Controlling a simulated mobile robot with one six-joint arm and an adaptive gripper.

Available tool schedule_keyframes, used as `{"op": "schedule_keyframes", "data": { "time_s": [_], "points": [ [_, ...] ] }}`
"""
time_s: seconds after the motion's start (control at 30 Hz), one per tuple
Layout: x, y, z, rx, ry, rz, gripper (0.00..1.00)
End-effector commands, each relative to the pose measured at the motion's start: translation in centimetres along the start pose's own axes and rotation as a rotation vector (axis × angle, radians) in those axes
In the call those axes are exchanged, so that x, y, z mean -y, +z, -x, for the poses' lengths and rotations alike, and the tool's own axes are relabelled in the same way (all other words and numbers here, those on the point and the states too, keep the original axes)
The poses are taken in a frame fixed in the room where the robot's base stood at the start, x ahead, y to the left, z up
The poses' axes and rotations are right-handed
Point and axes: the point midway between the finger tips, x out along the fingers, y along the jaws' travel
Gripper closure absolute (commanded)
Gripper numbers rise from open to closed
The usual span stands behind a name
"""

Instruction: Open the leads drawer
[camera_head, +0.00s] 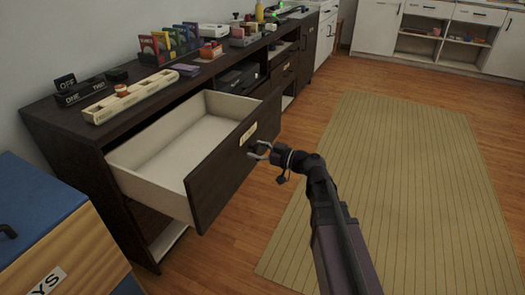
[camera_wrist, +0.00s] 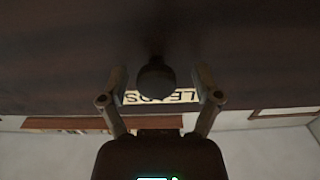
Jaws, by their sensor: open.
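The leads drawer (camera_head: 215,190) is pulled far out of the dark sideboard, and its pale inside looks empty. Its front carries a cream label (camera_head: 249,133). In the wrist view the label (camera_wrist: 135,97) reads LEADS upside down. A dark round knob (camera_wrist: 155,78) stands out from the drawer front. My gripper (camera_head: 258,150) is at the drawer front, just below the label. In the wrist view its fingers (camera_wrist: 158,80) are apart, one on each side of the knob. I cannot tell whether either finger touches it.
The dark sideboard (camera_head: 60,130) runs along the wall, with boxes, signs and a wooden tray (camera_head: 135,95) on top. A blue-topped wooden box (camera_head: 60,240) stands at the lower left. A striped rug (camera_head: 400,180) covers clear floor to the right. White cabinets (camera_head: 375,27) stand at the back.

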Motion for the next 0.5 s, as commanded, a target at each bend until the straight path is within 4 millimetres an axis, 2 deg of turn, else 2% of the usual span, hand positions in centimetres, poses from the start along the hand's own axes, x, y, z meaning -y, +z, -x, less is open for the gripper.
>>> {"op": "schedule_keyframes", "data": {
  "time_s": [0.27,0.5],
  "points": [
    [0.0,0.0,0.9,0.000,0.002,0.000,0.18],
    [0.1,0.0,3.4,0.000,0.003,0.000,0.18]
  ]
}}
